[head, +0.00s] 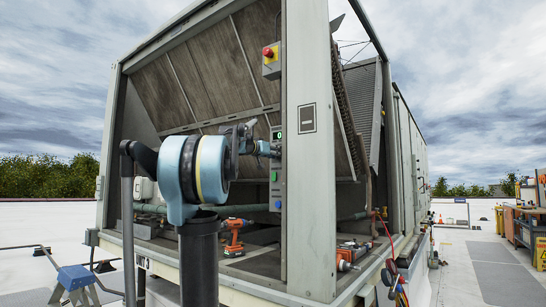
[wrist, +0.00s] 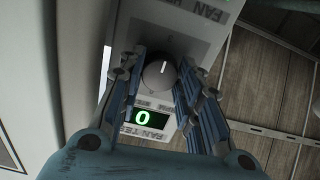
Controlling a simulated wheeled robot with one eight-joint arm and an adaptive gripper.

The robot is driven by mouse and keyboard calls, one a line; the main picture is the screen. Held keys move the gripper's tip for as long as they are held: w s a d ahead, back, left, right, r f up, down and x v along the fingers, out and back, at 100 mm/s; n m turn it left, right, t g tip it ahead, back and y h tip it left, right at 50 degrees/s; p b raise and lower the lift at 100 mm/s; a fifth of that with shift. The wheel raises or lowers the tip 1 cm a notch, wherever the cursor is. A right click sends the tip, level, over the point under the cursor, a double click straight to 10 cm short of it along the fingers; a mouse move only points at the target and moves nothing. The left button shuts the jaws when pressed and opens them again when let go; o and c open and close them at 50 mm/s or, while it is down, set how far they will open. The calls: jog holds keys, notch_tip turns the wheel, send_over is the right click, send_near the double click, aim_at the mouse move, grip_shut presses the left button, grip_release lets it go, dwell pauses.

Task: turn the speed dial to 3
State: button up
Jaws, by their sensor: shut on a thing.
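The speed dial (wrist: 159,74) is a round grey knob on a light panel, with a white mark pointing up in the wrist view. A small display (wrist: 145,116) beside it reads a green 0. My gripper (wrist: 161,68) has its blue fingers on either side of the dial and is shut on it. In the head view my gripper (head: 269,148) reaches the grey control panel (head: 277,188) on the cooler's frame, just below the display (head: 278,130). The dial is hidden there by the gripper.
The panel also carries a green button (head: 274,176) and a blue button (head: 278,204). A red stop button (head: 269,53) sits on a box above. A wide frame post (head: 311,210) stands right beside the panel. An orange drill (head: 235,237) stands on the ledge below.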

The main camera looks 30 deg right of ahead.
jog(key=shift+w+a+m, duration=0.1)
jog(key=shift+m, duration=0.4)
jog(key=o, duration=0.8)
jog(key=shift+w+f, duration=0.1)
jog(key=v, duration=1.2)
jog(key=shift+f, duration=0.1)
